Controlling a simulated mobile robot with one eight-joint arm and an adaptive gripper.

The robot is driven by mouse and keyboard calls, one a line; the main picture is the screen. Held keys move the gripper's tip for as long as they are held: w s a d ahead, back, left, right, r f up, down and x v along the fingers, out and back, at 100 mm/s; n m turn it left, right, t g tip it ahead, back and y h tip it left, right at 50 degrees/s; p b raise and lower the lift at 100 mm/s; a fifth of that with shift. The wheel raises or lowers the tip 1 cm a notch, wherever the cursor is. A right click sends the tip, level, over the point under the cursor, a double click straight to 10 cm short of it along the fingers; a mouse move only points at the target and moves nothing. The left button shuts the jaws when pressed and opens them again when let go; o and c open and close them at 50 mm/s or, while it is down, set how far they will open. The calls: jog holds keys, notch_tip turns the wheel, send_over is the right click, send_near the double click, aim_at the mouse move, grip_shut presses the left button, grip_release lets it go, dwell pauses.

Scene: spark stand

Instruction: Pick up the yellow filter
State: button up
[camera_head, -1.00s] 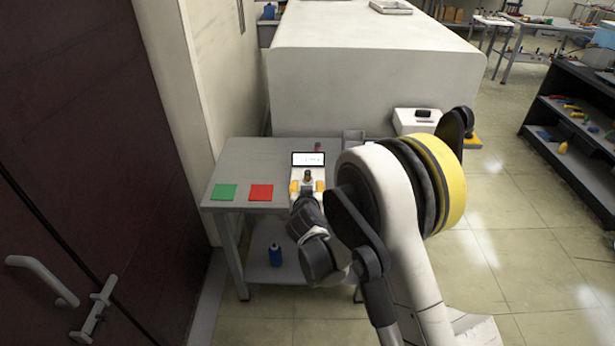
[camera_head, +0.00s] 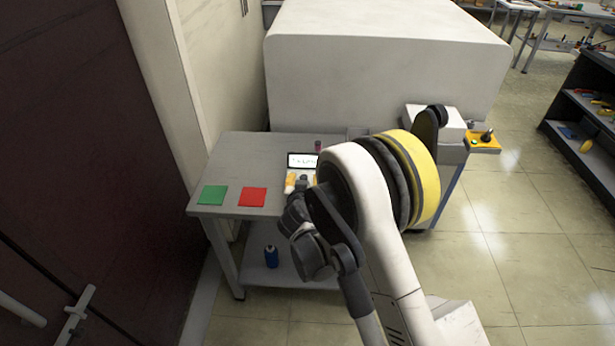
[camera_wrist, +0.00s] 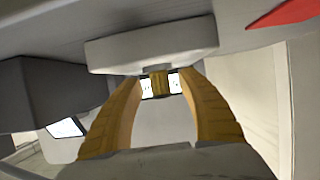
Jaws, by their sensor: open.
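My gripper (camera_head: 302,183) is over the grey table (camera_head: 240,150), in front of a small device with a lit screen (camera_head: 301,160). In the wrist view my gripper's two yellow fingers (camera_wrist: 158,87) are apart. A small dark-yellow piece (camera_wrist: 159,84), which looks like the yellow filter, shows between the fingertips, with white patches on either side of it. I cannot tell whether the fingers touch it. In the head view my arm hides part of the gripper and the device.
A green square (camera_head: 212,195) and a red square (camera_head: 253,197) lie on the table left of my gripper. A blue bottle (camera_head: 271,256) stands on the lower shelf. A large white block (camera_head: 385,75) stands behind the table. Open floor (camera_head: 520,240) lies to the right.

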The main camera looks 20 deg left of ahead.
jog(key=shift+s+r, duration=0.1)
jog(key=shift+s, duration=0.05)
jog(key=shift+c, duration=0.4)
grip_shut()
